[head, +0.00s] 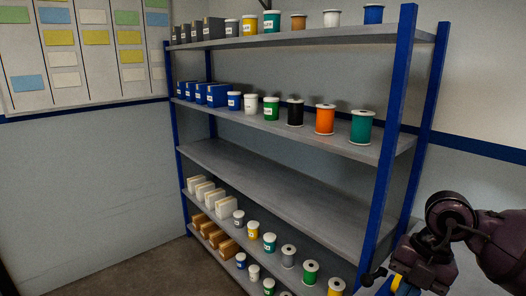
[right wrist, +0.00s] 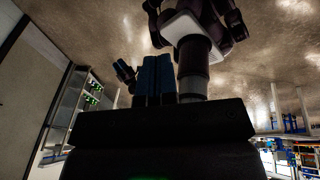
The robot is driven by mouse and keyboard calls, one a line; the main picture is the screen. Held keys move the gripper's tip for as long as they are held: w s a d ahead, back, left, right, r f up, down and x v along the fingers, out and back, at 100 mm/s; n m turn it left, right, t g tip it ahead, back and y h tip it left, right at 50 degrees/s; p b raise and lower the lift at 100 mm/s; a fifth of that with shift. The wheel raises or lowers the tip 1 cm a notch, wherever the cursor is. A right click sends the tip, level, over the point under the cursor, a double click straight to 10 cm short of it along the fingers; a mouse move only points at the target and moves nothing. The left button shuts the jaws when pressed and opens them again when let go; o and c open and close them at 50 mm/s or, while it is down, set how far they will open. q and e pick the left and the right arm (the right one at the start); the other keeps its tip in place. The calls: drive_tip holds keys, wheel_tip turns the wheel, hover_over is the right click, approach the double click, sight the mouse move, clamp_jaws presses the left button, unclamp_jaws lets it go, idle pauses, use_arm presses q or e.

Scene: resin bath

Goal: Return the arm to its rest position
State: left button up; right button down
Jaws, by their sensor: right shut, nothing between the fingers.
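My right arm (head: 447,225) is bent at the lower right of the head view, in front of the shelf's right post. In the right wrist view, my right gripper (right wrist: 157,62) shows two blue fingers side by side, shut with nothing between them. They point towards my own body and are clear of the shelf goods.
A shelf unit with blue posts (head: 389,150) fills the middle of the head view, close beside my right arm. It holds boxes, jars and spools, including an orange spool (head: 325,120) and a green spool (head: 361,127). One middle shelf (head: 270,178) is empty. A card board (head: 75,65) hangs at left.

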drive_tip(key=s+a+r+m+t+y, duration=0.1)
drive_tip(key=a+r+t+y, duration=0.15)
drive_tip(key=a+y, duration=0.5)
drive_tip(key=s+a+r+m+t+y, duration=0.1)
drive_tip(key=s+a+r+t+y, duration=0.15)
drive_tip(key=a+y, duration=0.5)
drive_tip(key=w+d+m+t+h, duration=0.5)
drive_tip(key=d+m+t+h, duration=0.5)
drive_tip(key=m+t, duration=0.7)
drive_tip(key=s+d+f+m+g+h, duration=0.4)
drive_tip(key=d+f+m+g+h, duration=0.25)
drive_tip(key=f+m+h, duration=0.35)
drive_tip(key=s+f+g+y, duration=0.1)
drive_tip(key=s+f+g, duration=1.15)
drive_tip(key=s, duration=0.65)
drive_tip(key=w+f+t, duration=0.7)
drive_tip(key=f+t, duration=0.2)
drive_tip(key=f, duration=0.3)
drive_tip(key=shift+w+d+n+y, duration=0.2)
drive_tip(key=shift+d+n+y, duration=0.1)
drive_tip(key=shift+n, duration=0.1)
